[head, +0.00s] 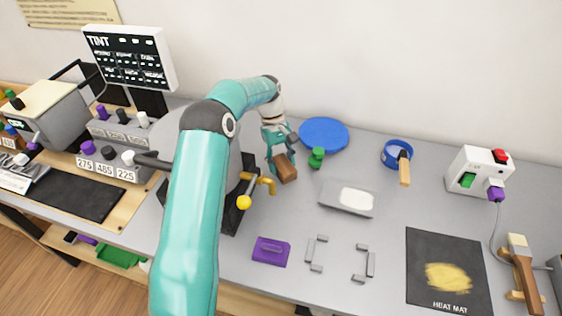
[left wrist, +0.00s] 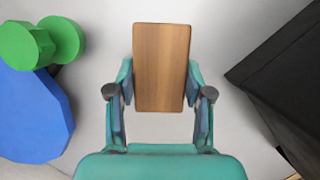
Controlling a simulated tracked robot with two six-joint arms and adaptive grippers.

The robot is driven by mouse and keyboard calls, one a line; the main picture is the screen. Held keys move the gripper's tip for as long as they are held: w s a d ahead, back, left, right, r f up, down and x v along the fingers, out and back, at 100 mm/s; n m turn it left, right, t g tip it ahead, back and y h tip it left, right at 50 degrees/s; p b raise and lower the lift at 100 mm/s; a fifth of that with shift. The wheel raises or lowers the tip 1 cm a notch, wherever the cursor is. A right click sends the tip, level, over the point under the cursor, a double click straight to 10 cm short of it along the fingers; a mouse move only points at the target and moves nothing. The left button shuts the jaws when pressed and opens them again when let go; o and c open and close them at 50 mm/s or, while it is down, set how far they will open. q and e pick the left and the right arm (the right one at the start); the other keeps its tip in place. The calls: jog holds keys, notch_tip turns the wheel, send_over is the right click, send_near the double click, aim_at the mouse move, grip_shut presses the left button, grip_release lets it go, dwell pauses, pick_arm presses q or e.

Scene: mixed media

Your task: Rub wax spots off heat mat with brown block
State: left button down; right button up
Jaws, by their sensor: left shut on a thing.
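The brown block (head: 286,168) is held between the fingers of my left gripper (head: 279,157), near the middle of the table beside the dark pot stand. In the left wrist view the brown block (left wrist: 161,68) stands lengthwise between both fingers of the gripper (left wrist: 160,95). The black heat mat (head: 421,257) lies at the right front of the table, well apart from the gripper. A yellowish wax patch (head: 449,277) covers its lower middle, above the words HEAT MAT. My right gripper shows in neither view.
A green knobbed thing (head: 317,157) and a blue disc (head: 324,133) are close to the gripper. A brown-handled tool (head: 526,278) rests right of the mat.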

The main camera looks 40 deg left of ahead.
aim_at(281, 162)
pick_arm(q)
jog(key=shift+f, duration=0.15)
jog(key=shift+c, duration=1.1)
grip_release()
jog(key=c, duration=0.4)
jog(key=p+v, duration=0.5)
jog(key=v, duration=0.3)
jog(key=shift+w+a+r, duration=0.1)
jog(key=shift+a+r, duration=0.1)
jog(key=shift+r, duration=0.25)
